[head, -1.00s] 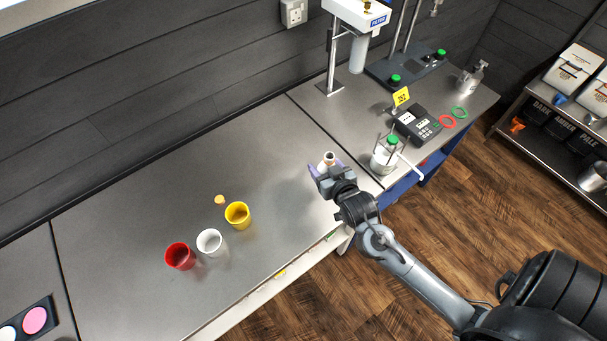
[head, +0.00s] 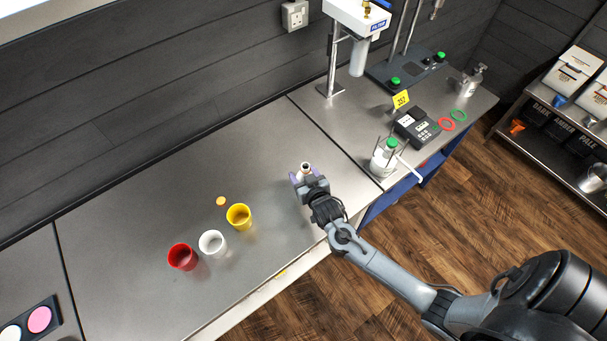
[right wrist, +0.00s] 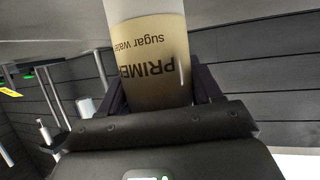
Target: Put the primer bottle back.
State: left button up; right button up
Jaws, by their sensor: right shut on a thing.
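The primer bottle (right wrist: 153,60) fills the middle of the right wrist view. It holds a tan liquid, and its printed label reads upside down there. My right gripper (right wrist: 155,95) is shut on it, one dark finger on each side. In the head view my right gripper (head: 306,180) is over the steel bench, with the bottle's pale neck and dark opening (head: 305,168) showing between its fingers. I cannot tell whether the bottle touches the bench. My left gripper is not in view.
Red (head: 182,257), white (head: 212,243) and yellow (head: 239,216) cups stand left of the gripper, near an orange cap (head: 221,201). A green-capped bottle in a wire holder (head: 385,157) stands to the right. The bench (head: 150,205) behind the cups is clear.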

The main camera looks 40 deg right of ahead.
jog(key=shift+f, duration=0.2)
jog(key=o, duration=1.2)
jog(key=shift+r, duration=0.15)
jog(key=shift+s+a+r, duration=0.1)
jog(key=shift+s, duration=0.05)
jog(key=s+a+r+n+g+y, duration=0.1)
jog(key=s+a+n+g, duration=0.1)
jog(key=s, duration=0.6)
jog(key=s+a+r+n+g+y, duration=0.2)
jog(key=s+a+g, duration=0.2)
jog(key=s, duration=0.5)
jog(key=s+a+r+n+g+y, duration=0.1)
jog(key=s+a+r+g, duration=0.1)
jog(key=s, duration=0.6)
jog(key=a+g+b, duration=0.1)
jog(key=a, duration=0.1)
jog(key=shift+s+a+r+n+y, duration=0.2)
jog(key=shift+a+n+y, duration=0.1)
jog(key=shift+a+n, duration=0.1)
